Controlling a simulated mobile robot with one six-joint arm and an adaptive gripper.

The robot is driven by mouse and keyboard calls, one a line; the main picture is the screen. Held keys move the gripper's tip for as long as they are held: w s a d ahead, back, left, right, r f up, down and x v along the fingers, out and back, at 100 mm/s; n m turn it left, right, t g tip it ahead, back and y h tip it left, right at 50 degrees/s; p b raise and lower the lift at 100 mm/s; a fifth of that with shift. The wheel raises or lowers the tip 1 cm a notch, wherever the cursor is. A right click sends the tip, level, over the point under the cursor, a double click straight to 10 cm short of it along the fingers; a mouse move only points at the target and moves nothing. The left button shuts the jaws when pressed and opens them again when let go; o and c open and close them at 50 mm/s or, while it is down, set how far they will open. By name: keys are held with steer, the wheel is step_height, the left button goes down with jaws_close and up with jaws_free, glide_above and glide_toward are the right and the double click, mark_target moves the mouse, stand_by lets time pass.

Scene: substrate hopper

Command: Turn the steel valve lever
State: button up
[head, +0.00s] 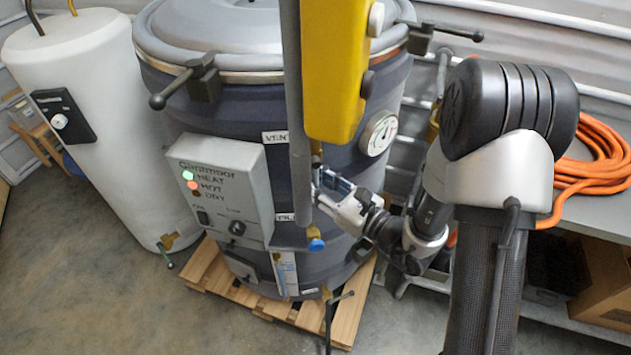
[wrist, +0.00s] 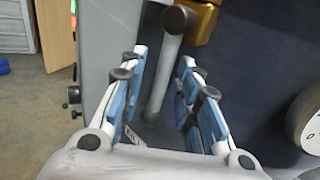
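The steel valve lever (wrist: 167,72) shows in the wrist view as a grey bar with a rounded dark end at the top. It slopes down from a brass valve body (wrist: 202,22) on the dark drum. My gripper (wrist: 163,62) is open, with one blue-padded finger on each side of the lever. Gaps show between the lever and both fingers. In the head view my gripper (head: 335,190) is in front of the drum, right of the grey upright post. There the post and the yellow housing hide most of the valve, and I cannot make out the lever.
The dark drum (head: 340,215) stands on a wooden pallet (head: 205,270). A grey control box (head: 222,190) is left of my gripper, and a round gauge (head: 379,133) is to its upper right. The yellow housing (head: 335,70) hangs close above. An orange hose (head: 590,165) lies on the right bench.

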steer(key=shift+c, duration=0.4)
jaws_close()
